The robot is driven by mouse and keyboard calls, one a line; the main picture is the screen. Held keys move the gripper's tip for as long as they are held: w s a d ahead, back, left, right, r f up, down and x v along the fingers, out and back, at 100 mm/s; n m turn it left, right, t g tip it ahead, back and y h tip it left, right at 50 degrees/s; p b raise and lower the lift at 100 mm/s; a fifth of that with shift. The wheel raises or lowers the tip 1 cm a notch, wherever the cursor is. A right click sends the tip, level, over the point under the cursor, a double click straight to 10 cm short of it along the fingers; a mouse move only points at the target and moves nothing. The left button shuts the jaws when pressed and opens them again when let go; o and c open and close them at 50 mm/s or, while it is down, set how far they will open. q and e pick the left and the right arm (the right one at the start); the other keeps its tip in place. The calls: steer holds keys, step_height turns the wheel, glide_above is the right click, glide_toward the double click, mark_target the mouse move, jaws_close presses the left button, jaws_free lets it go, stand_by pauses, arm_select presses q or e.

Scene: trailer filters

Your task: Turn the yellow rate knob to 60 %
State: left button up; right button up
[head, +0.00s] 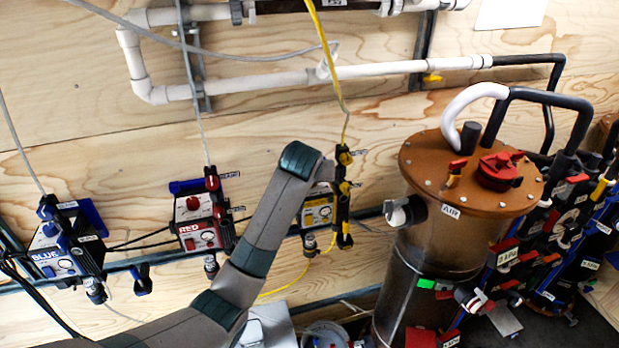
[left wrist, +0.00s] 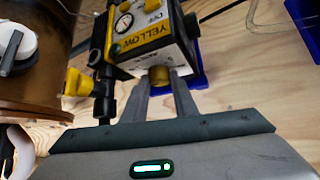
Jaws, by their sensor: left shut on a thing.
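The yellow pump unit (left wrist: 150,40), a box with a "YELLOW" label and a round dial (left wrist: 123,22), fills the top middle of the left wrist view. It also shows in the head view (head: 318,212), partly behind my arm. The yellow knob (left wrist: 158,74) is on the unit's face nearest my gripper. My left gripper (left wrist: 161,82) has its two fingers on either side of this knob, shut on it. The knob's scale and pointer cannot be read. In the head view my left arm reaches up to the unit, and its fingers cannot be made out.
The blue unit (head: 62,255) and red unit (head: 198,225) hang left of the yellow one. A brown-lidded tank (head: 470,172) stands close on its right. A yellow valve handle (left wrist: 76,82) and black pipe (left wrist: 107,65) sit just left of my fingers.

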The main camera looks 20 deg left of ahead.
arm_select(q)
steer(key=shift+d+n+y, duration=0.1)
steer(key=shift+n+y, duration=0.2)
steer(key=shift+n, duration=0.3)
steer(key=o, duration=1)
steer(key=shift+o, duration=0.2)
